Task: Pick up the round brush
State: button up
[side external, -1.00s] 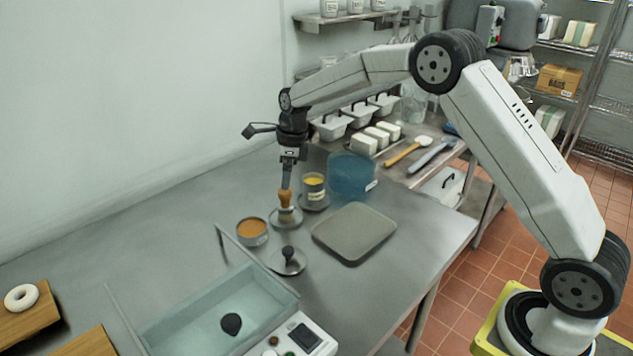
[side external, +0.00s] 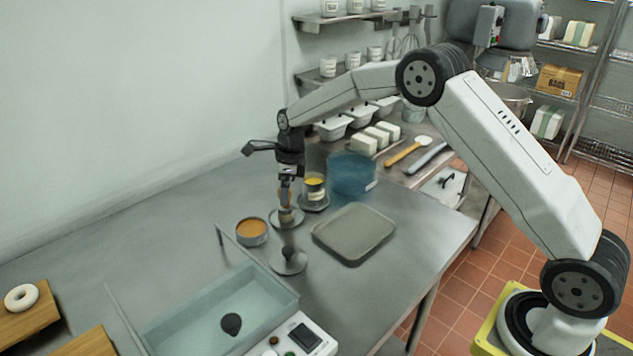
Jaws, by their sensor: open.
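The round brush (side external: 286,214) stands upright on a small round metal dish (side external: 274,222). Its pale lower part shows, while most of its orange-brown wooden handle is hidden by my gripper. My gripper (side external: 286,202) points straight down at the brush, with its fingertips low around or just in front of the handle; I cannot tell which. The jaws are open.
A cup with yellow contents (side external: 315,184) stands close on the right, with a blue tub (side external: 352,174) behind. An orange-filled bowl (side external: 251,232) is at left, and a dark-knobbed lid (side external: 288,262) in front. A grey tray (side external: 352,246) lies at right.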

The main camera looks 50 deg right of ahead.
jog(key=shift+w+a+f, duration=0.1)
jog(key=shift+f, duration=0.75)
jog(key=shift+w+a+f, duration=0.1)
jog(key=shift+f, duration=0.75)
grip_shut()
